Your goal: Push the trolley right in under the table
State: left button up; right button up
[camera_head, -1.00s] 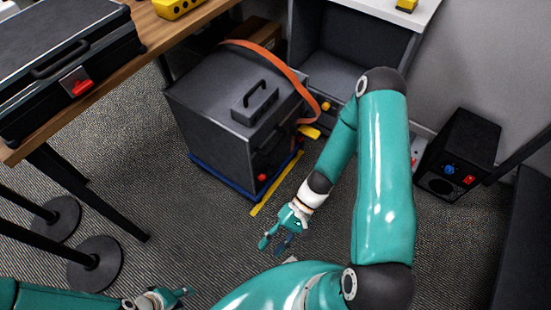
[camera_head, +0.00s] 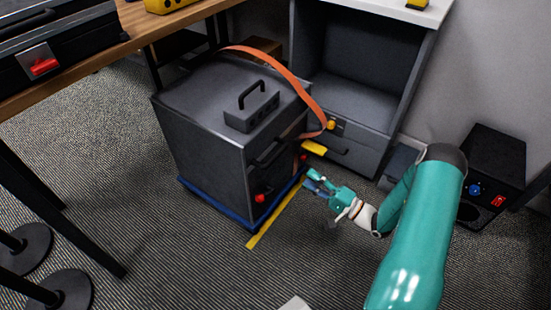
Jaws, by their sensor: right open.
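The trolley is a low blue base (camera_head: 222,208) under a large dark grey box (camera_head: 200,135) with a handle on top. It stands on the carpet, with its back left part near the wooden table (camera_head: 165,22); how far it is under the table I cannot tell. An orange strap (camera_head: 285,75) runs over the box's far top edge and down its right side. My right gripper (camera_head: 313,181) is open and empty, just right of the trolley's lower right corner. I cannot tell whether its fingertips touch. My left gripper is out of view.
A yellow floor strip (camera_head: 270,220) lies in front of the trolley. A grey cabinet (camera_head: 350,85) stands behind it, and a black box (camera_head: 485,165) stands at the right. Table legs (camera_head: 75,225) and round stand bases (camera_head: 60,290) are at the left.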

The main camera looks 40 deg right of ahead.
aim_at(276, 156)
jog(key=b+x, duration=0.2)
jog(key=x, duration=1.1)
jog(key=shift+w+a+b, duration=0.1)
jog(key=shift+w+b, duration=0.15)
jog(key=shift+b, duration=0.05)
jog(key=shift+f, duration=0.1)
grip_shut()
